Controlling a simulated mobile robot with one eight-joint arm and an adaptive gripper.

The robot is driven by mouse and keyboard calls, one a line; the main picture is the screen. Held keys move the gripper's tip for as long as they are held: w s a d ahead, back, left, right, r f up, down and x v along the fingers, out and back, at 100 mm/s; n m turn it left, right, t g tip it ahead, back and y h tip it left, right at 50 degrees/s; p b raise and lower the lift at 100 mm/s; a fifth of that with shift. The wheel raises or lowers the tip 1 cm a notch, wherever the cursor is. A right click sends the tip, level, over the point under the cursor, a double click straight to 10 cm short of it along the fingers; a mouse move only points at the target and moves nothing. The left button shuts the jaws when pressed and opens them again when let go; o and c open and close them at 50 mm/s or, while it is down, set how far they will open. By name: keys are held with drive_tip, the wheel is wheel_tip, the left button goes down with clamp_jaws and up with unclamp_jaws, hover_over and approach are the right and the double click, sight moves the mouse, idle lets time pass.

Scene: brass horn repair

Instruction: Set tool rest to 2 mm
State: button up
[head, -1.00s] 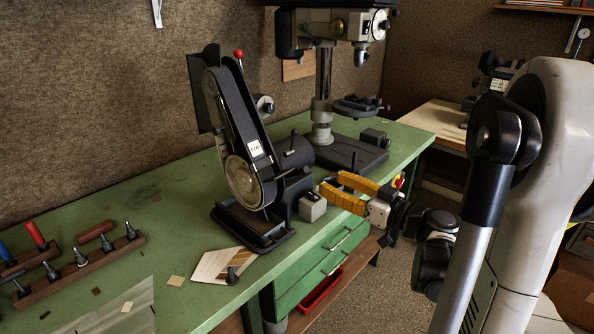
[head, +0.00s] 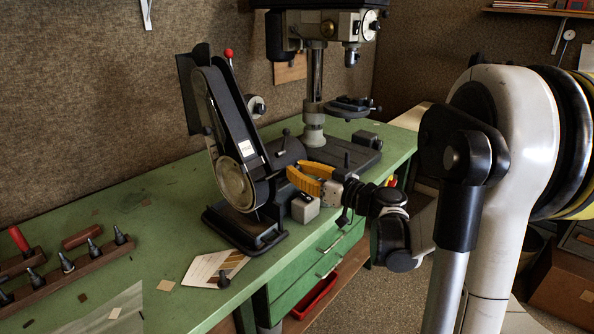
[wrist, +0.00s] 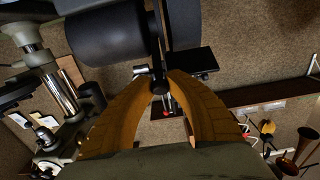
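The black belt grinder (head: 232,150) stands on the green bench, its belt arm tilted up to the left. My gripper (head: 298,168), with yellow fingers, is at the grinder's lower right side. In the wrist view my gripper (wrist: 160,80) has its fingertips on either side of a small black knob (wrist: 158,88). The fingers are apart; I cannot tell whether they touch the knob. A flat black plate (wrist: 197,62) beyond the right fingertip may be the tool rest. The gap between rest and belt cannot be read.
A grey box (head: 305,208) sits just below my gripper. A drill press (head: 315,100) stands behind to the right. A card (head: 212,268) with a small dark part on it lies in front of the grinder. A wooden tool rack (head: 65,270) is at the left.

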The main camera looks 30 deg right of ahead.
clamp_jaws()
drive_tip(key=shift+f, duration=0.1)
drive_tip(key=shift+w+a+f+b, duration=0.3)
drive_tip(key=shift+w+f+b, duration=0.2)
drive_tip(key=shift+w, duration=0.3)
drive_tip(key=o, duration=0.9)
unclamp_jaws()
drive_tip(key=shift+c, duration=0.2)
